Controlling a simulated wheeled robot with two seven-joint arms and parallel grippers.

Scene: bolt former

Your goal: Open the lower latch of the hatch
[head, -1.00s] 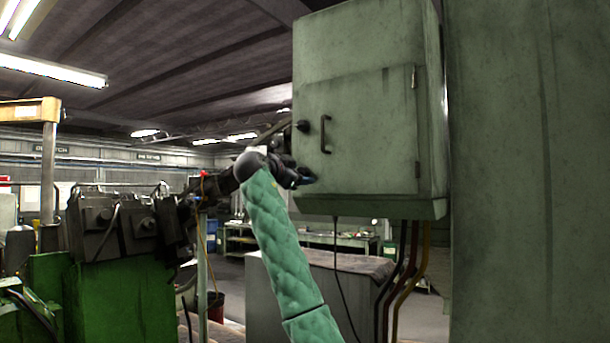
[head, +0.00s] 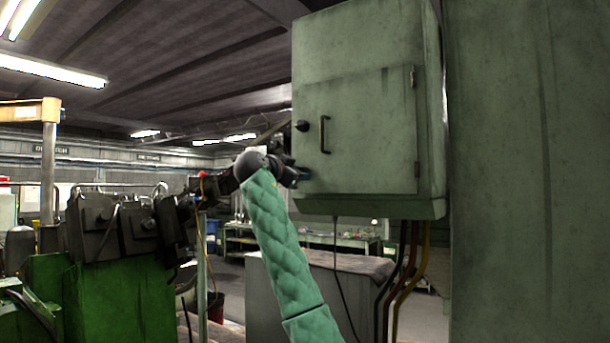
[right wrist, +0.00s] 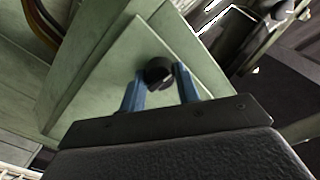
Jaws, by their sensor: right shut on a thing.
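The hatch (head: 370,140) is the closed door on the front of a green wall cabinet, with a bar handle (head: 325,134) near its left edge. A dark upper latch knob (head: 302,126) sits left of the handle. My right gripper (head: 304,174) is at the door's lower left corner and hides the lower latch in the head view. In the right wrist view, the lower latch (right wrist: 158,70) is a round black knob between the two blue fingers of my right gripper (right wrist: 161,77), which is shut on it. My left gripper is not in view.
A large green panel (head: 530,170) stands close on the right. Several cables (head: 405,265) hang below the cabinet. A grey block (head: 270,290) stands beneath it. A green machine with dark blocks (head: 115,225) is on the left.

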